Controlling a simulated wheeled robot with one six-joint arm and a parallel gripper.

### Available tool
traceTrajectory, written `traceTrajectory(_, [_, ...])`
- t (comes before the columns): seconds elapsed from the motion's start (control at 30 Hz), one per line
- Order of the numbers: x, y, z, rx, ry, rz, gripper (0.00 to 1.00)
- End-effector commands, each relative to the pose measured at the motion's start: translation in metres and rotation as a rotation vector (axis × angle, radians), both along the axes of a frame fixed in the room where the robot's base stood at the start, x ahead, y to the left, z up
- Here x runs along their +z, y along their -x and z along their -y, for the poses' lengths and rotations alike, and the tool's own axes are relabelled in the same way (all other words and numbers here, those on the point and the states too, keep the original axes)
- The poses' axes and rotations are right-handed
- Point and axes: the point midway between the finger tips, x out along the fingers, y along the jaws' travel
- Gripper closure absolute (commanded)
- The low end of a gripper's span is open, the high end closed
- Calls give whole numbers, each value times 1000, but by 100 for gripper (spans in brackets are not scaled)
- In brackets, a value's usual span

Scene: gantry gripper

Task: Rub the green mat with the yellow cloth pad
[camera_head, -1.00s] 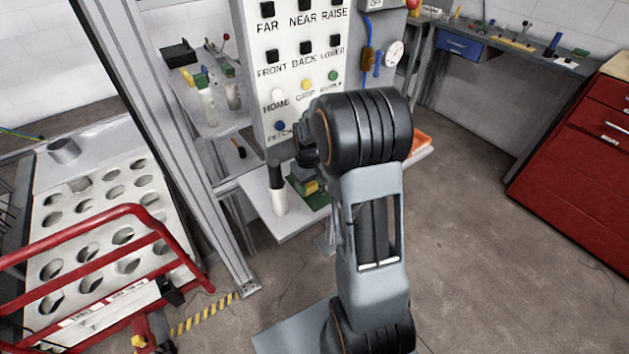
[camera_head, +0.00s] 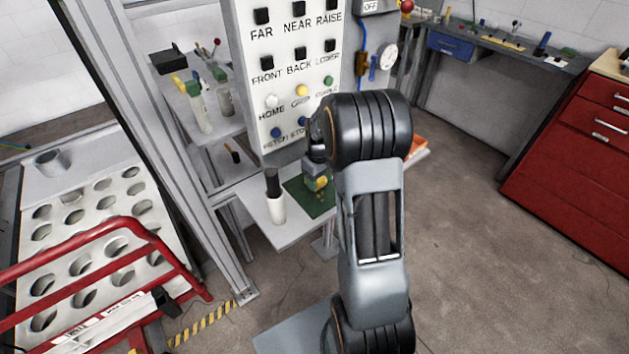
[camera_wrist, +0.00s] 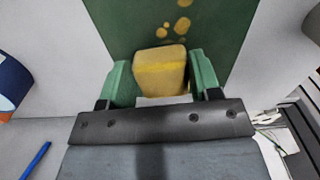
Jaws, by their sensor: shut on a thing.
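The yellow cloth pad (camera_wrist: 160,70) is between the two green fingers of my gripper (camera_wrist: 161,82) in the wrist view, and the gripper is shut on it. The green mat (camera_wrist: 120,25) lies under and beyond the pad, with several yellowish spots (camera_wrist: 183,25) on it just past the pad. I cannot tell whether the pad touches the mat. In the head view the mat (camera_head: 310,200) lies on a small white shelf (camera_head: 283,235), with my gripper (camera_head: 318,186) over its right part. My arm hides part of the mat's right side.
A white cylinder with a dark top (camera_head: 276,200) stands left of the mat. A button panel (camera_head: 290,75) rises behind the shelf. An orange thing (camera_head: 416,147) lies right of my arm. A blue pen (camera_wrist: 36,160) and a blue-orange roll (camera_wrist: 10,85) show at left in the wrist view.

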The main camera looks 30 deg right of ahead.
Motion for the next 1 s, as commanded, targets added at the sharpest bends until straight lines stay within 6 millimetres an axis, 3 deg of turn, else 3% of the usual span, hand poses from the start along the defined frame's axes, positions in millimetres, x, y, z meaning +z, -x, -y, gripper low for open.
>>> traceTrajectory(0.1, [7, -1, 3, 5, 0, -1, 61])
traceTrajectory(0.17, [24, -1, 3, 5, 2, 5, 61])
traceTrajectory(0.7, [70, -1, -1, 11, 0, 0, 61])
traceTrajectory(1.0, [81, -2, -1, 13, 0, 0, 61])
